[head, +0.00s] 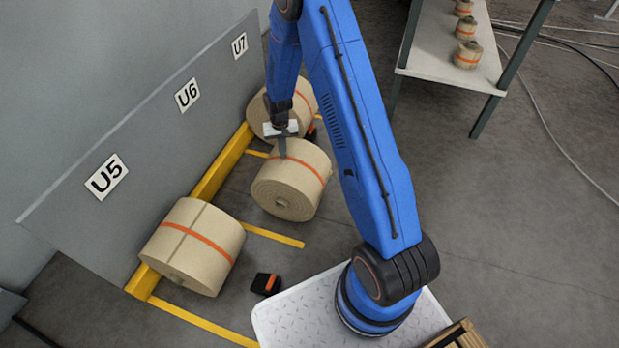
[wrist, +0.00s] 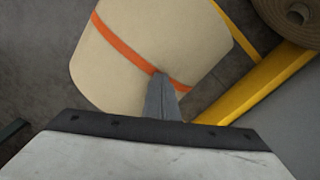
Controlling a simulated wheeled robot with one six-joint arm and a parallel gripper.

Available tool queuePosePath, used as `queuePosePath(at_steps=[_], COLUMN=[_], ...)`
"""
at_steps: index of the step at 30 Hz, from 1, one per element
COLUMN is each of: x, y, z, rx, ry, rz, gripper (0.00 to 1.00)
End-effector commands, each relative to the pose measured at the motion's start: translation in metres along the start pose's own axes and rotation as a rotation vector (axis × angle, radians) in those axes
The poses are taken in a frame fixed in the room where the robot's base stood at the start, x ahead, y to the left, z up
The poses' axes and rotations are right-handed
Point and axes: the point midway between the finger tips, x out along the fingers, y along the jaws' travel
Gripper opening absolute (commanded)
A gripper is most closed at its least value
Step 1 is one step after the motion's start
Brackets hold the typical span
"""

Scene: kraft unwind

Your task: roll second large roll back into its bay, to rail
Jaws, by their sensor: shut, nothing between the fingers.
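The second large kraft roll (head: 290,180), tan with an orange band, lies on its side on the floor in front of the U6 sign (head: 187,95). A gap of floor separates it from the yellow rail (head: 215,172). My gripper (head: 282,152) is shut and empty, fingers pointing down at the roll's upper rail-side surface; it appears to touch there. In the wrist view the shut fingers (wrist: 162,95) lie over the roll (wrist: 150,45) beside its orange band, and the rail (wrist: 262,82) runs at right. Exact contact is hard to tell.
Another large roll (head: 195,246) rests at the rail under U5; a third (head: 262,100) sits near U7, partly hidden. A black-and-orange block (head: 266,284) lies on the floor. Yellow floor lines (head: 272,236) mark the bays. A shelf (head: 430,50) with small rolls stands top right.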

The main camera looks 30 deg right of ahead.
Motion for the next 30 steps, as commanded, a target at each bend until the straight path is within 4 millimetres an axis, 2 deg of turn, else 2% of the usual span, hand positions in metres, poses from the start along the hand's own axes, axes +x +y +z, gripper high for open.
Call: queuePosePath(at_steps=[1,30], x=[0.01,0.013], y=[0.001,-0.031], z=[0.008,-0.011], rx=[0.0,0.0], ry=[-0.02,-0.02], rz=[0.005,0.006], gripper=[0.0,0.0])
